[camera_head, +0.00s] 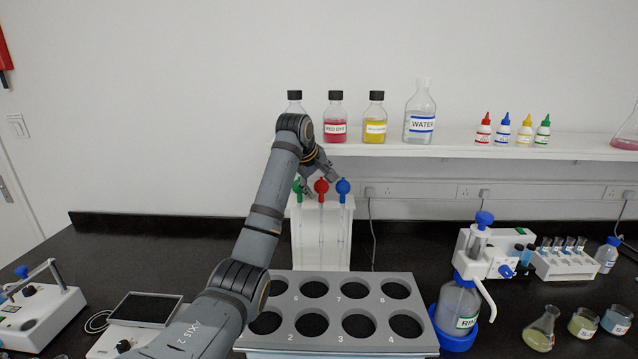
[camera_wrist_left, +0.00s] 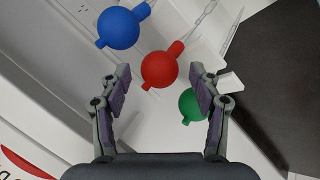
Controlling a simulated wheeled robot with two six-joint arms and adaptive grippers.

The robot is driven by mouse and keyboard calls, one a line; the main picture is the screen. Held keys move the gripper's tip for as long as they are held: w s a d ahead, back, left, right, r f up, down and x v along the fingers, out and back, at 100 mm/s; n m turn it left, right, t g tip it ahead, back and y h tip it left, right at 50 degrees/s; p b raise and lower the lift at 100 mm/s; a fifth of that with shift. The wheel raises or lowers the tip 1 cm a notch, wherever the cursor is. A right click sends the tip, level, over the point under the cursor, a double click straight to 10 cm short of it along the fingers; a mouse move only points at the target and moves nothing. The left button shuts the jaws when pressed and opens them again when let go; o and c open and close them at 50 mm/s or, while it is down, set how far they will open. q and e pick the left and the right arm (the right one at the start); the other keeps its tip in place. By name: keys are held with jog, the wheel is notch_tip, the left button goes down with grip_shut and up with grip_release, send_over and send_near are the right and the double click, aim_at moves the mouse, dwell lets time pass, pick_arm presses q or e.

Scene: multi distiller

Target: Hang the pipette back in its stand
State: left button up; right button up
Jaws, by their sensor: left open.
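A white stand (camera_head: 340,240) on the bench holds hanging pipettes with a green bulb (camera_head: 297,186), a red bulb (camera_head: 321,186) and a blue bulb (camera_head: 343,187). My left gripper (camera_head: 322,185) is open at the bulbs, close to the red one. In the left wrist view, the left gripper (camera_wrist_left: 162,95) has its fingers spread with nothing gripped. There the red bulb (camera_wrist_left: 159,69) lies just beyond and between the fingertips, the green bulb (camera_wrist_left: 192,104) is by the right finger, and the blue bulb (camera_wrist_left: 118,28) is at upper left. My right gripper is not in view.
A grey rack with numbered holes (camera_head: 335,339) stands in front of the stand. A shelf (camera_head: 470,148) with bottles, including red dye (camera_head: 336,124) and water (camera_head: 420,124), runs behind. A rinse bottle (camera_head: 457,305) and flasks stand at right, a small-screen device (camera_head: 147,309) at left.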

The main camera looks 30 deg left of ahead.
pick_arm(q)
jog(key=shift+r, duration=0.4)
jog(key=s+d, duration=0.2)
jog(key=s, duration=1)
jog(key=shift+s+d+r, duration=0.2)
jog(key=shift+s+r, duration=0.05)
jog(key=shift+r, duration=0.2)
jog(key=shift+p, duration=0.3)
